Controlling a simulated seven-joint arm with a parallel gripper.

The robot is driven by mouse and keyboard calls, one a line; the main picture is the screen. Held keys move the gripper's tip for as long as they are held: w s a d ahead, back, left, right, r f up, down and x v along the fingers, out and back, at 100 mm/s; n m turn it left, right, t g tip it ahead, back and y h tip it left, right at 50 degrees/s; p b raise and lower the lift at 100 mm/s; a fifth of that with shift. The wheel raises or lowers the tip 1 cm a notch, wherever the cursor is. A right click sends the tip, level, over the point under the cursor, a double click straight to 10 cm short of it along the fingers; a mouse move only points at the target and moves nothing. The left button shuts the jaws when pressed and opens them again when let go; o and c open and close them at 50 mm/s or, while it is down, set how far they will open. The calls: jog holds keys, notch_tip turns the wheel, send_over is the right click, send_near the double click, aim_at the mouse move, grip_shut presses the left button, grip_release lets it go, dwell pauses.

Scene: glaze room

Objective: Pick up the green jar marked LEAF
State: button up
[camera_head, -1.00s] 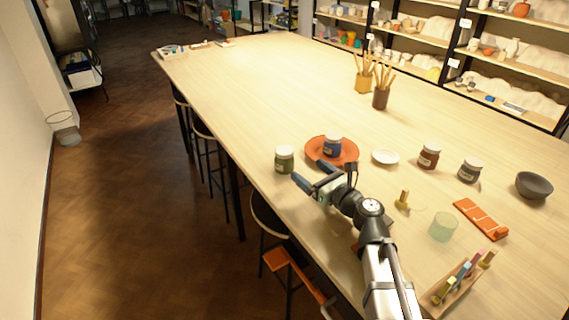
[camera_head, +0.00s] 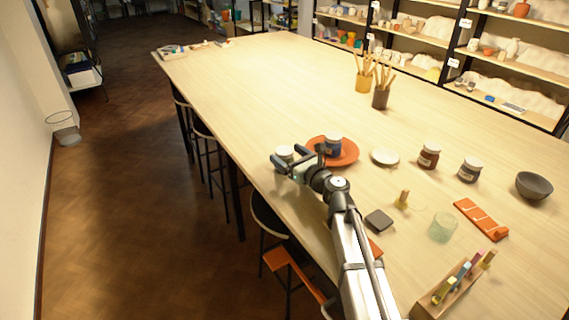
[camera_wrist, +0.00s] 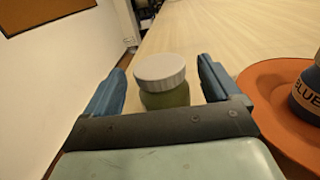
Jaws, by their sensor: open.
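The green jar with a white lid (camera_wrist: 163,82) stands upright on the table between my gripper's two blue fingers in the wrist view. Its label is not visible there; the gripper body hides its lower part. In the head view only its white lid (camera_head: 285,151) shows clearly, with my gripper (camera_head: 290,160) around it. My gripper (camera_wrist: 160,85) is open, with a gap between the jar and each finger.
An orange plate (camera_head: 350,155) with a blue jar (camera_head: 333,145) on it stands close to the right of my gripper. A white dish (camera_head: 385,157), a red-brown jar (camera_head: 429,156) and a dark jar (camera_head: 470,169) stand farther right. The table's left edge is near.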

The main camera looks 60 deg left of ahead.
jog(key=shift+a, duration=1.15)
jog(key=shift+s, duration=0.1)
jog(key=c, duration=1.4)
